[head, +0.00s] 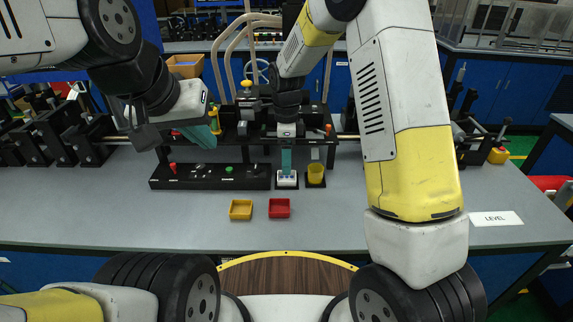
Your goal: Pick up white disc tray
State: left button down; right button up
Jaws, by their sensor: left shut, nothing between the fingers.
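The white disc tray (287,181) appears as a small white piece on a black pad on the table, just left of a yellow cup. My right gripper (287,168) points straight down over it, its teal fingers at or just above the tray. The fingers overlap in this view, so their gap and any contact are hidden. My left gripper (205,138) is shut and empty. It hangs tilted above the left part of the black rack, well apart from the tray.
A black rack (210,183) with small parts lies left of the tray. A yellow cup (316,171) stands close on its right. A yellow bin (241,210) and red bin (279,208) sit nearer. Black machinery lines the back. The table's front right is clear near the LEVEL card (496,218).

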aim_at(287, 178)
notch_tip(287, 178, down, 6)
jog(key=c, duration=1.4)
